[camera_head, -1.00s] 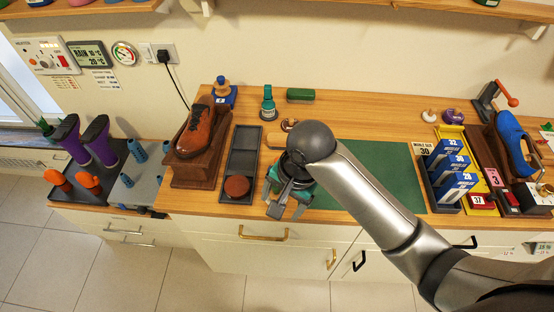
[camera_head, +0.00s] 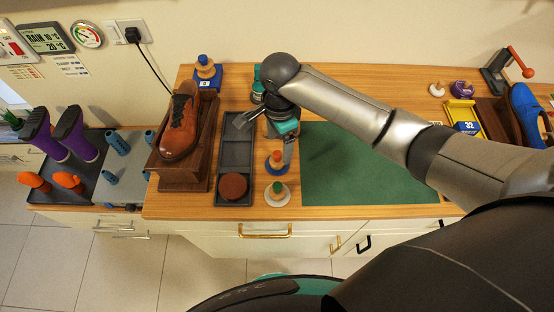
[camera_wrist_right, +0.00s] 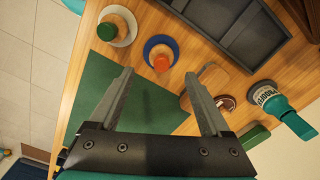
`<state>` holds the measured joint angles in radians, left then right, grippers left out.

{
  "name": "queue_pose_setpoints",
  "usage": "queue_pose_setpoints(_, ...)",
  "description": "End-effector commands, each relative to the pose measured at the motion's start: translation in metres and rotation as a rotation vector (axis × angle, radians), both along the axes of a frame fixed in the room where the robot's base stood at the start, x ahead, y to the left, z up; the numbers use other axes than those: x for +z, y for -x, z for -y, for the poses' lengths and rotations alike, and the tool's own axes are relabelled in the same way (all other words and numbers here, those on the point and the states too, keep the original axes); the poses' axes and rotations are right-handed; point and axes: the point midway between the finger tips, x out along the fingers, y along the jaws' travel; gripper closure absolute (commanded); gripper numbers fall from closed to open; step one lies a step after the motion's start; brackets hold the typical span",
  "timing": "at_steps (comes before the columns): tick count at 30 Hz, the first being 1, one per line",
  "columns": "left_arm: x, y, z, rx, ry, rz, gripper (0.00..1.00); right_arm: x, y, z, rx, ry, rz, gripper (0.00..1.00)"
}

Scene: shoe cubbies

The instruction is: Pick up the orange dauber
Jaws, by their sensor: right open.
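The orange dauber (camera_head: 277,162) stands upright on the wooden counter, with an orange-red knob on a pale wooden body and a round blue base. It also shows in the right wrist view (camera_wrist_right: 161,60), just beyond the gap between the fingertips. My right gripper (camera_head: 264,138) is open and empty above the counter, over the far side of the dauber in the head view. It also shows open in the wrist view (camera_wrist_right: 160,75), apart from the dauber. A dauber with a green knob and white base (camera_head: 277,193) stands in front of the orange one. My left gripper is out of view.
A dark tray (camera_head: 236,158) with a round brown tin (camera_head: 233,186) lies left of the daubers. A green mat (camera_head: 350,180) gives clear room to the right. A green bottle (camera_wrist_right: 270,98) and wooden brush (camera_wrist_right: 215,80) stand close by in the wrist view.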

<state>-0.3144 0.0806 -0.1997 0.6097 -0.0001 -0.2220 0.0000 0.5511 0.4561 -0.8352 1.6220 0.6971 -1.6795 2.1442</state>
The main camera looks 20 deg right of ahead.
Motion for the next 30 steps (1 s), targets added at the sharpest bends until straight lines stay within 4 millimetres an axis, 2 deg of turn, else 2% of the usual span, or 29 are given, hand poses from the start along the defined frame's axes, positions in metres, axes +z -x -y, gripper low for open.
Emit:
queue_pose_setpoints(3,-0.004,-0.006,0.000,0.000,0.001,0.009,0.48,-0.015,0.000,0.000,0.000,0.001,0.000,0.19)
queue_pose_setpoints(9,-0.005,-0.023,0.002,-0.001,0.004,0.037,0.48,-0.028,0.000,-0.001,0.002,0.001,0.000,0.19)
queue_pose_setpoints(18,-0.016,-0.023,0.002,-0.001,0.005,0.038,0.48,-0.069,0.000,-0.004,0.002,0.001,0.001,0.19)
queue_pose_setpoints(26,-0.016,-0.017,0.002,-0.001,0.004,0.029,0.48,-0.071,0.000,-0.004,0.002,0.000,0.002,0.19)
queue_pose_setpoints(30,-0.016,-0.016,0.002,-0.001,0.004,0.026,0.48,-0.071,0.000,-0.004,0.002,0.000,0.002,0.32)
